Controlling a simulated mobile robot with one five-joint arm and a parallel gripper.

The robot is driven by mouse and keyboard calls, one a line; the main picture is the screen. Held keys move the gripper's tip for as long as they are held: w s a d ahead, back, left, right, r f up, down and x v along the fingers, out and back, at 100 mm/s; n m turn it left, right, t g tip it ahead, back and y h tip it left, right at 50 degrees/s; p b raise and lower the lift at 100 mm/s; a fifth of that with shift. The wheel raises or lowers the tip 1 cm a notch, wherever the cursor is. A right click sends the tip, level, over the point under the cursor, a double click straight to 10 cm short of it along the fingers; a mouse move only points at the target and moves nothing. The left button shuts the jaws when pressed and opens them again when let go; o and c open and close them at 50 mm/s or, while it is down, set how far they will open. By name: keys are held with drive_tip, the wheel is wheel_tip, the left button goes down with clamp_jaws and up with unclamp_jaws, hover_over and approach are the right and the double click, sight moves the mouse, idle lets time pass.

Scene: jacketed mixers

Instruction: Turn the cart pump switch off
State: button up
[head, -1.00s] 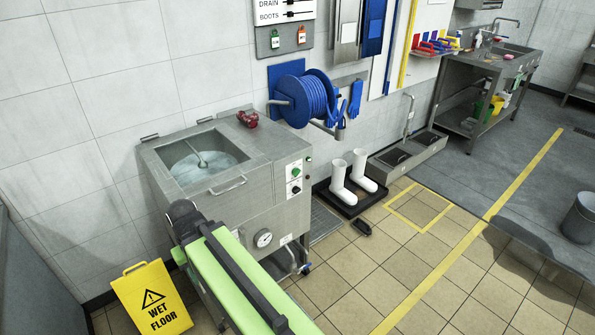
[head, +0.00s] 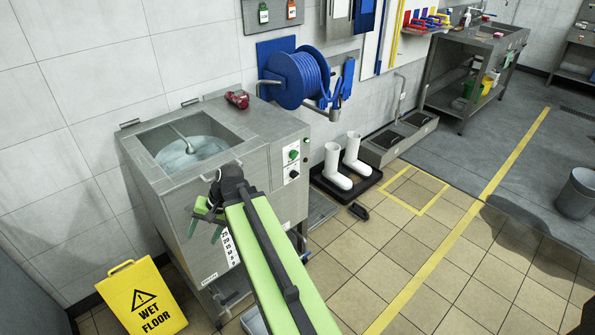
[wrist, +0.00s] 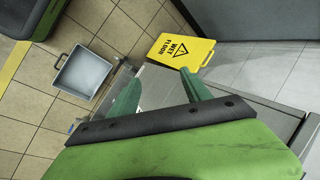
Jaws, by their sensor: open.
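The steel mixer (head: 214,150) stands against the wall with pale liquid and a stirrer in its open top. Its front carries a panel with a green knob (head: 293,155) and a black knob (head: 294,174); I cannot tell whether either is the cart pump switch, and no cart is clearly visible. My gripper (head: 204,234) is open and empty in front of the mixer's front face, left of and below the knobs. In the wrist view its two green fingers (wrist: 160,76) are spread apart with nothing between them. My arm hides part of the mixer's front.
A yellow wet-floor sign (head: 141,300) stands at lower left and also shows in the wrist view (wrist: 181,50). A grey tray (wrist: 82,75) lies on the tiles. A blue hose reel (head: 303,77) hangs behind the mixer. White boots (head: 337,165) stand right; tiled floor beyond is mostly clear.

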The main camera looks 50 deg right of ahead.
drive_tip(key=w+d+f+m+t+y+b, duration=0.1)
drive_tip(key=d+f+m+t+b, duration=0.2)
drive_tip(key=d+m+t+b, duration=0.8)
drive_tip(key=m+t+h+b, duration=0.4)
drive_tip(key=m+h, duration=0.3)
drive_tip(key=m, duration=0.5)
approach(296, 156)
drive_tip(key=w, duration=0.6)
drive_tip(key=w+d, duration=0.1)
drive_tip(key=w, duration=0.2)
drive_tip(key=shift+w, duration=0.15)
drive_tip(key=shift+c, duration=0.2)
